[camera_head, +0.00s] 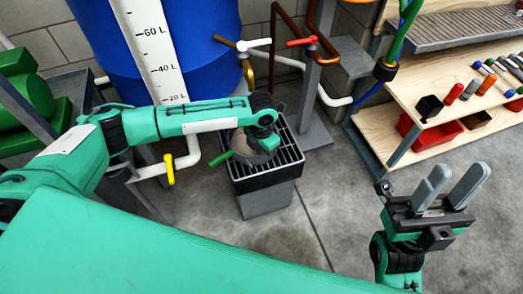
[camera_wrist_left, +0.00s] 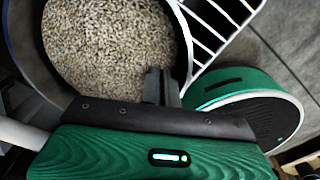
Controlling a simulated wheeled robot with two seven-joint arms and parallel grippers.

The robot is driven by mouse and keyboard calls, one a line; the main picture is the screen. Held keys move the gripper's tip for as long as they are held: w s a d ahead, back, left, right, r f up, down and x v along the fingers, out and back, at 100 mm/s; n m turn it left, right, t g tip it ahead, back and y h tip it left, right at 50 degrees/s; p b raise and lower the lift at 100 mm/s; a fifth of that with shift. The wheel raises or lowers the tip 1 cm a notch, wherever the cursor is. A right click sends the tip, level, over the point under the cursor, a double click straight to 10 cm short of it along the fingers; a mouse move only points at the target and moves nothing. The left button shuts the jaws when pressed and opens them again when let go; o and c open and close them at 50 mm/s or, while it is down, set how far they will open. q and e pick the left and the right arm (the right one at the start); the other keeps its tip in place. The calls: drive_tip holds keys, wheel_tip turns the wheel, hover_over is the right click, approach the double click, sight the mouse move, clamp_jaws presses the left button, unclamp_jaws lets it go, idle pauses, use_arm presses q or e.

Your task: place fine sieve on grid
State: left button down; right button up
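The fine sieve (camera_head: 252,152) is a round grey bowl with a green handle, over the left part of the black grid (camera_head: 286,166) on its grey stand. In the left wrist view the sieve (camera_wrist_left: 112,42) shows a speckled, grainy inside, with white grid bars (camera_wrist_left: 222,22) beside it. My left gripper (camera_head: 268,146) is above the sieve's right side. In the wrist view its dark fingers (camera_wrist_left: 161,86) are close together at the sieve's rim and appear shut on it. I cannot tell whether the sieve touches the grid. My right gripper (camera_head: 449,192) is open and empty, fingers pointing up.
A blue tank (camera_head: 208,45) with a white level scale stands behind the grid. White pipes and a yellow valve handle (camera_head: 169,169) are left of it. Wooden shelves (camera_head: 400,130) with a red bin (camera_head: 432,135) stand at the right. Floor between is clear.

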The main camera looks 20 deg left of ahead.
use_arm(q)
drive_tip(key=c, duration=1.6)
unclamp_jaws()
drive_tip(key=shift+f, duration=0.1)
drive_tip(key=shift+c, duration=0.2)
